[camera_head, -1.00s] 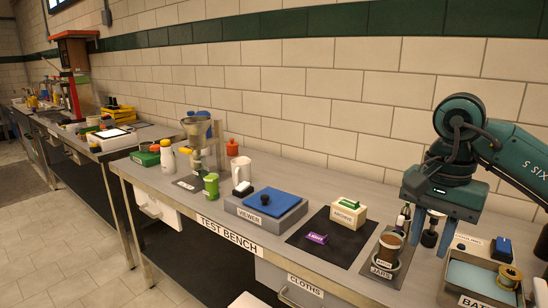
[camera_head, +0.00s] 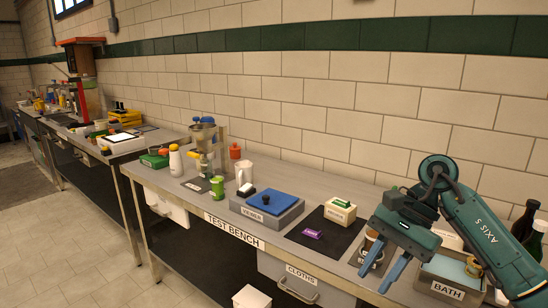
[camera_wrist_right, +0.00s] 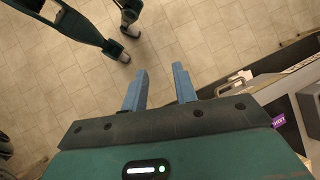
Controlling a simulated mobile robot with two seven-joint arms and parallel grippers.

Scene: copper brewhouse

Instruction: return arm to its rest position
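My right gripper (camera_head: 373,281) is in the lower right of the head view, at the end of my teal arm. It is tilted, with its blue fingers pointing down and left at the bench's front edge. In the right wrist view, the fingers (camera_wrist_right: 160,70) are apart with only floor tiles between them, so it is open and empty. In the head view, the gripper partly hides the brown jar (camera_head: 372,241) on the JARS plate. My left gripper does not show in the head view. Teal and black parts at the wrist view's upper left look like mine.
The test bench (camera_head: 215,206) runs along the tiled wall. A black mat (camera_head: 322,236) holds a purple block (camera_head: 312,233) and a cream box (camera_head: 341,211). The blue-topped viewer (camera_head: 267,207) stands left of it. The BATH tray (camera_head: 440,286) and dark bottles (camera_head: 524,222) are at the right.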

